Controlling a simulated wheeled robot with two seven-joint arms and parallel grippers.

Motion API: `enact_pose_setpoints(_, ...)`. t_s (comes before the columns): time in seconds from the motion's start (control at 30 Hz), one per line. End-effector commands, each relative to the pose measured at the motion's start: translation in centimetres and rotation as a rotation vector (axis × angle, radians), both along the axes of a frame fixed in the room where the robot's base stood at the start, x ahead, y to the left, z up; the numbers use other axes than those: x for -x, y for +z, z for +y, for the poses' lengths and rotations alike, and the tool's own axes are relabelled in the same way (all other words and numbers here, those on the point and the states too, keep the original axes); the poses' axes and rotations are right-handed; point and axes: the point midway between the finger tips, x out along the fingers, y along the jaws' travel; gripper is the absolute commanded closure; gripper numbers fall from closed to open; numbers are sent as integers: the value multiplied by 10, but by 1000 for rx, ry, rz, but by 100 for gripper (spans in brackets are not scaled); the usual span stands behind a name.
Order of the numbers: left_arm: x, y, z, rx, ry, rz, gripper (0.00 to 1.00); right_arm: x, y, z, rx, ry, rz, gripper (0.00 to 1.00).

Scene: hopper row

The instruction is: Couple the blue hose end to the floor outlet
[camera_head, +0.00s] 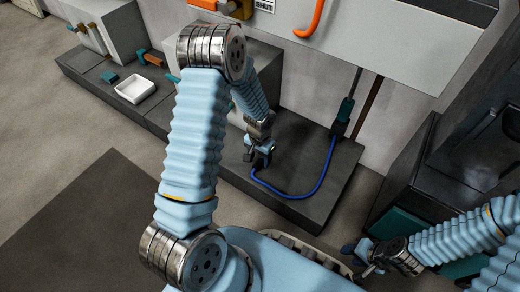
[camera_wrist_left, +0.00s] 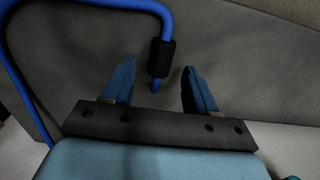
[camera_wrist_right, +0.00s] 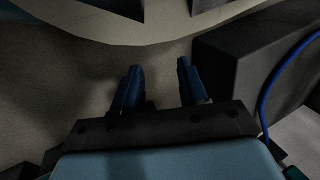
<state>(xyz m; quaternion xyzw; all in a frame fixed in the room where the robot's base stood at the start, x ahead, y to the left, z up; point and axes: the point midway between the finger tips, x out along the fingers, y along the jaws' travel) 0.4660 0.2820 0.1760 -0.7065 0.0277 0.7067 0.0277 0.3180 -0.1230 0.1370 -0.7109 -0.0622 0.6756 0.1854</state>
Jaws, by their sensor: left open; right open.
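The blue hose (camera_head: 315,190) hangs from a dark green fitting (camera_head: 345,109) by the wall and loops over the dark plinth towards my left gripper (camera_head: 260,153). In the left wrist view, the hose end, with its black collar (camera_wrist_left: 162,58) and short blue tip, lies in line with the gap between the open fingers of my left gripper (camera_wrist_left: 158,68). I see no grip on it. My right gripper (camera_head: 362,252) is open and empty, low at the front right; it also shows in the right wrist view (camera_wrist_right: 159,66). I cannot make out the floor outlet.
The dark plinth (camera_head: 310,208) runs along the wall under a grey hopper body (camera_head: 380,50). A white tray (camera_head: 135,90) and small teal and orange blocks sit on the plinth at the left. A dark cabinet (camera_head: 425,175) stands at the right. The floor at the left is clear.

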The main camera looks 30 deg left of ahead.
Motion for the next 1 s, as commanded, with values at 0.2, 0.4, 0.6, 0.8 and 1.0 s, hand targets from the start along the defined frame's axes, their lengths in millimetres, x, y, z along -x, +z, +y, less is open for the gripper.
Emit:
enact_pose_setpoints(0.2,0,-21,0,0,1,1,43,0,-6,0,0,-1,-2,57)
enact_pose_setpoints(0.4,0,-23,0,0,0,-1,43,0,-6,0,0,-1,-2,57)
enact_pose_setpoints(0.6,0,-23,0,0,0,0,56,0,-6,0,0,-1,-2,57)
enact_pose_setpoints(0.8,0,-22,0,0,0,0,87,0,-6,0,0,-1,-2,57)
enact_pose_setpoints(1.0,0,-22,0,0,0,0,87,0,-6,0,0,-1,-2,57)
